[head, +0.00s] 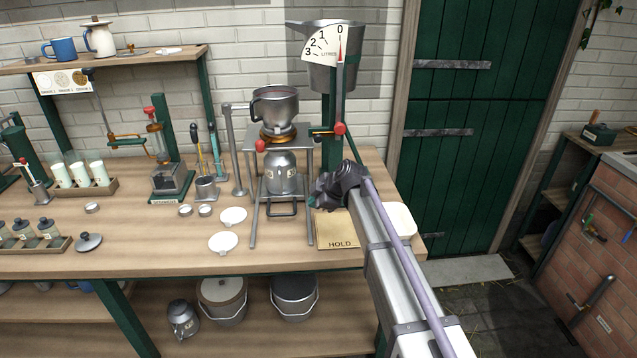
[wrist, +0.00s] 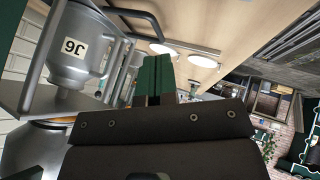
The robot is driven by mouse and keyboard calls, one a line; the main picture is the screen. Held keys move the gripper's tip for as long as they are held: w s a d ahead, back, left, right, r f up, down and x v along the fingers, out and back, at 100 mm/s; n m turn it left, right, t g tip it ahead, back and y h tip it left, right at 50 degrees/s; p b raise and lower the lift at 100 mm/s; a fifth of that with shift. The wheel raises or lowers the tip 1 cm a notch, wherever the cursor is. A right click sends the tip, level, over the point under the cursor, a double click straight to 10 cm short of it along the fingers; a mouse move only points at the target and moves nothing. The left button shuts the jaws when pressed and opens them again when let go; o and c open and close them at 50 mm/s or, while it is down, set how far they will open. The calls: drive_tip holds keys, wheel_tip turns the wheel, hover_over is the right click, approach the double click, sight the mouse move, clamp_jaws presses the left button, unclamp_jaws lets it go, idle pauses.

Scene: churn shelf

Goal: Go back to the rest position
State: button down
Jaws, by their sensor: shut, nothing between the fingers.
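My arm reaches in from the lower right of the head view, over the right end of the bench. My gripper (head: 313,203) is at its far end, just right of the metal stand (head: 309,165) with the small churn in it. The wrist view shows its two green fingers (wrist: 154,78) shut together with nothing between them. In that view the churn (wrist: 75,47), with a numbered label, is at the left, apart from the fingers. The churn also shows inside the stand in the head view (head: 282,172). No marker for a rest position shows.
A metal bowl (head: 275,104) tops the stand, near red-knobbed valves. A large measuring bucket (head: 330,75) hangs above. Two white lids (head: 223,242) lie left of the stand. Floor at right is open.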

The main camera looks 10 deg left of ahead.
drive_tip(key=s+d+f+m+g+h+p, duration=0.1)
drive_tip(key=s+d+m+h, duration=0.6)
drive_tip(key=s+d+m, duration=1.4)
drive_tip(key=s+d+g+p, duration=0.1)
drive_tip(key=s+d+g, duration=0.1)
drive_tip(key=s+d, duration=0.6)
drive_tip(key=shift+s+d+f+g+p, duration=0.2)
drive_tip(key=shift+s+g+p, duration=0.1)
drive_tip(key=shift+s, duration=1.1)
